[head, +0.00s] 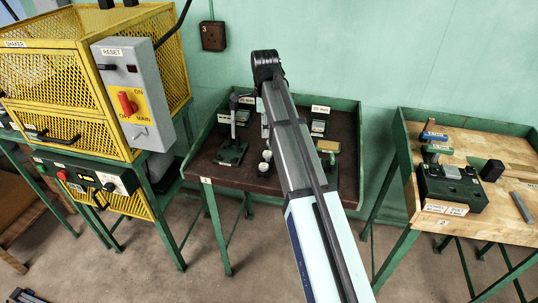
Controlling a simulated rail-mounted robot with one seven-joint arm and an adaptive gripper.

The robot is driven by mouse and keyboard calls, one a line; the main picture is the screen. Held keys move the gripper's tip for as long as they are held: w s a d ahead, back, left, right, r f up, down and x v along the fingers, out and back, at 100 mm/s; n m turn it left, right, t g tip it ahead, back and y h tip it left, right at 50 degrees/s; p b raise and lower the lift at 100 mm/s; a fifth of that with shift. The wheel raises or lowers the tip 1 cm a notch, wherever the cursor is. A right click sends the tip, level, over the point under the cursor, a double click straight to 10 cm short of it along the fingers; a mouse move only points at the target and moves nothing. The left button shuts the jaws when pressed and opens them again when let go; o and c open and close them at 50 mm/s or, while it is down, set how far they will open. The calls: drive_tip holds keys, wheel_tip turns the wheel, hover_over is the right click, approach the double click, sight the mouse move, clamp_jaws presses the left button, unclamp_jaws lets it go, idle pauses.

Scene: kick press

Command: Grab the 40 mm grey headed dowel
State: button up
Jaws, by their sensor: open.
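Two small pale round-topped pieces (267,155) stand close together on the dark brown top of the middle table (285,187), just left of my arm. They are too small to tell whether either is the 40 mm grey headed dowel. My arm crosses the middle of the view and covers part of this table. My gripper cannot be made out; the far end of the arm hides it. A small grey upright part shows beside the arm above the pieces, too unclear to name.
A dark green press with a lever (232,150) stands left of the pieces. A green-based fixture (328,152) stands right of my arm. Green raised edges border the table. A yellow mesh cage (50,75) with a grey control box (133,95) is at left; a wooden bench (505,205) is at right.

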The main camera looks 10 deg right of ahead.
sight(267, 153)
wheel_tip(267, 153, down, 7)
drive_tip(key=shift+r+p, duration=0.2)
drive_tip(key=shift+p, duration=0.6)
drive_tip(key=shift+s+d+f+p, duration=0.15)
drive_tip(key=shift+f+p, duration=0.4)
drive_tip(key=shift+f, duration=0.45)
drive_tip(key=shift+w+d+f+p, duration=0.15)
drive_tip(key=shift+f+p, duration=0.4)
drive_tip(key=shift+f, duration=1.1)
clamp_jaws()
